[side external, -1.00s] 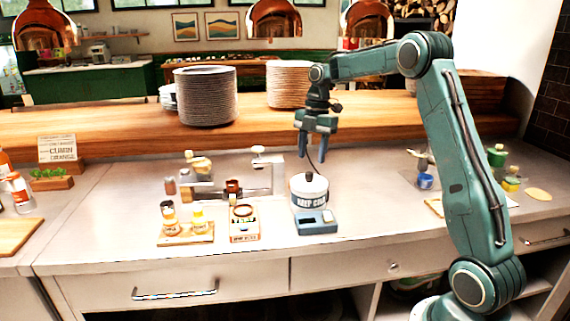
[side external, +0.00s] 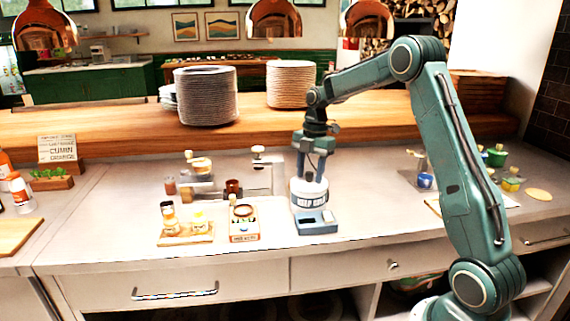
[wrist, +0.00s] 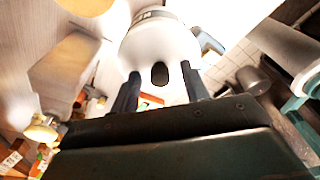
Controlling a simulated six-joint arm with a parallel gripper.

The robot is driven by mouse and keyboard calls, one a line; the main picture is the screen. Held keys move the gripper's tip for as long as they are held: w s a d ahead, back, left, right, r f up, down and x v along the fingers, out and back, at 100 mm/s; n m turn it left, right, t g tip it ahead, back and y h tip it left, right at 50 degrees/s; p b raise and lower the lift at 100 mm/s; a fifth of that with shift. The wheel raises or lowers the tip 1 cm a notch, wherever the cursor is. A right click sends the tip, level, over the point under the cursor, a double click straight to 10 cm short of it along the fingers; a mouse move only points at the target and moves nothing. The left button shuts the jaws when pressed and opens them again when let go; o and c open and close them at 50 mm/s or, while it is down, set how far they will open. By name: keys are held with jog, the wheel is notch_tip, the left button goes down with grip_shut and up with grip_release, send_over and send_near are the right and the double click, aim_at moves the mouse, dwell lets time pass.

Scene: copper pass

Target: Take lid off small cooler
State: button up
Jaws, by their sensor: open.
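The small cooler (side external: 309,199) is a round white tub with dark lettering, standing on a blue base (side external: 316,222) on the counter. Its white lid (side external: 319,183) is on it, partly hidden by my gripper. In the wrist view the lid (wrist: 160,45) shows as a pale dome with a dark knob (wrist: 159,73). My gripper (side external: 310,178) points down over the cooler, fingers at lid height. In the wrist view my gripper (wrist: 160,88) is open, with the knob between the two fingers in the picture; I cannot tell whether they touch the lid.
Left of the cooler stand a small box (side external: 244,226) and a wooden tray (side external: 187,236) with little jars. Stacked plates (side external: 206,97) stand on the raised wooden ledge.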

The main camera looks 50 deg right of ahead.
grip_shut()
jog(key=shift+r, duration=0.1)
notch_tip(320, 180, up, 10)
dwell(1.0)
dwell(0.6)
